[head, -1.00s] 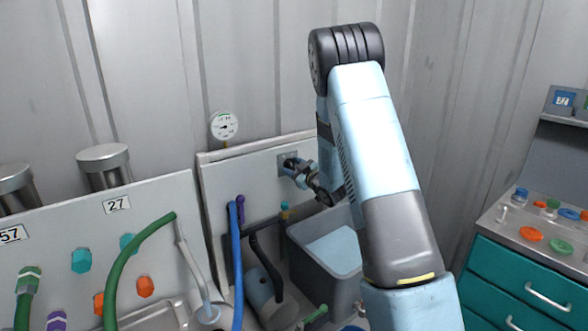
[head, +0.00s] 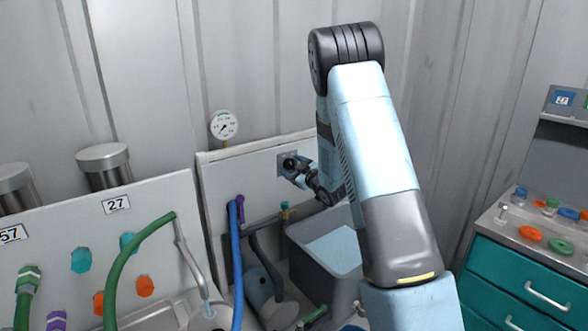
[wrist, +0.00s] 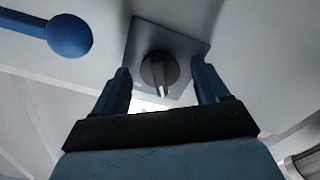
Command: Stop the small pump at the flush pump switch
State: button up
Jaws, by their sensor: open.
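The flush pump switch shows in the wrist view as a dark round knob (wrist: 158,70) with a pale pointer, on a grey square plate (wrist: 185,45). My gripper (wrist: 163,82) is open, with one blue finger on each side of the knob and gaps between. I cannot tell whether the fingertips reach past the knob's face. In the head view my gripper (head: 293,168) is at the switch plate (head: 283,157) on the pale back panel and hides most of the knob. The small pump (head: 262,287) stands below, partly hidden by hoses.
A round gauge (head: 224,125) stands above the panel. A grey tank (head: 345,270) sits below my arm. Blue (head: 236,262) and green (head: 125,252) hoses rise to the left. A teal drawer cabinet (head: 520,285) is at the right. A blue ball-ended lever (wrist: 70,36) is near the plate.

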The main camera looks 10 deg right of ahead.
jog(key=shift+s, duration=0.1)
jog(key=v, duration=1.3)
jog(key=shift+s+d, duration=0.2)
jog(key=shift+s, duration=0.05)
jog(key=s+d+r+m+g+h, duration=0.2)
jog(key=s+r+m+g+h, duration=0.35)
jog(key=r, duration=0.75)
jog(key=s+a+r+m+g, duration=0.1)
jog(key=s+a, duration=0.1)
jog(key=s, duration=0.8)
jog(key=s+a+r+m+g+h, duration=0.1)
jog(key=s+a+r+m+g, duration=0.1)
jog(key=s, duration=0.8)
jog(key=s+a+r+m+g, duration=0.1)
jog(key=s+a+m+g, duration=0.1)
jog(key=s, duration=0.9)
jog(key=shift+a+r, duration=0.3)
jog(key=shift+a, duration=0.2)
